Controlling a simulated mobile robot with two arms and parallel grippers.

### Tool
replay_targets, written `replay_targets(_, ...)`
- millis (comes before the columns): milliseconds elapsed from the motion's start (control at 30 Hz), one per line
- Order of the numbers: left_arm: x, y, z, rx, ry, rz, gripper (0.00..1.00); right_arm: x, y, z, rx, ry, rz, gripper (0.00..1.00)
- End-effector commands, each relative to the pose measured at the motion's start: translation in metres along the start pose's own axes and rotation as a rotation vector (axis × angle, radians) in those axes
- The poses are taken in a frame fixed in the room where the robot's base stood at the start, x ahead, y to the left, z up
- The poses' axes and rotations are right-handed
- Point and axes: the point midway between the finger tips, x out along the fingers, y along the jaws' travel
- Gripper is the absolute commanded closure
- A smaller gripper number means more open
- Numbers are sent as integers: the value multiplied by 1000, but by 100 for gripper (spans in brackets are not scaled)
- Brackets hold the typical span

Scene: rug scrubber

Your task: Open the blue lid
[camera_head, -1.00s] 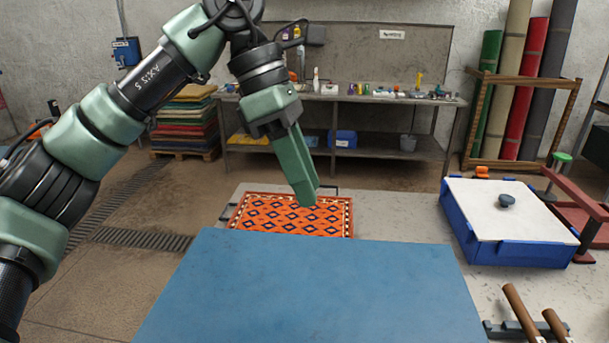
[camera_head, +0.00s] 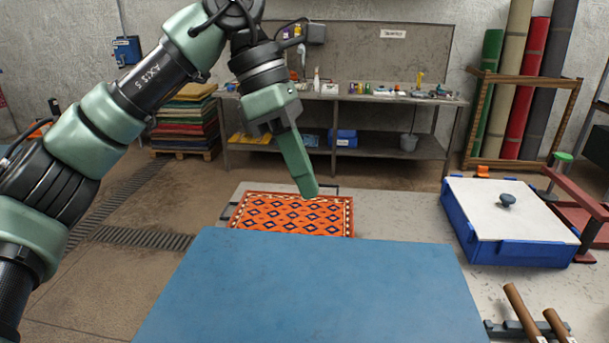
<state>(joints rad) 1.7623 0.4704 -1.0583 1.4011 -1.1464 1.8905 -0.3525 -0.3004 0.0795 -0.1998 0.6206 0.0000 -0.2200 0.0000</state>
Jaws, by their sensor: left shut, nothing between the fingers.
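A large flat blue panel, the blue lid (camera_head: 310,285), fills the lower middle of the head view and lies closed and level. Its near edge runs out of the picture. My left gripper (camera_head: 308,192) is shut and empty, pointing down. In the picture its tip overlaps the patterned rug, above the lid's far edge and apart from it. I see no handle on the visible part of the lid. My right gripper is not in view.
An orange patterned rug (camera_head: 290,214) lies beyond the lid. A blue box with a white top and dark knob (camera_head: 507,201) stands at right. Wooden handles (camera_head: 524,312) stick up at lower right. A workbench (camera_head: 340,98) stands at the back.

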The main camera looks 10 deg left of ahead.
Motion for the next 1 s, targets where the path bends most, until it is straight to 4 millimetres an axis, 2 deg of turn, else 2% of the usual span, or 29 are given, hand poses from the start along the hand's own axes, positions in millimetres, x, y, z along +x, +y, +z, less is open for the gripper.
replay_targets(700,0,0,0,0,0,0,100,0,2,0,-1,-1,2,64)
replay_targets(767,0,0,0,0,0,0,85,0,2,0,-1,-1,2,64)
replay_targets(833,0,0,0,0,0,0,66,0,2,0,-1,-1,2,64)
replay_targets(1000,0,0,0,0,0,0,64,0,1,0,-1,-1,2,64)
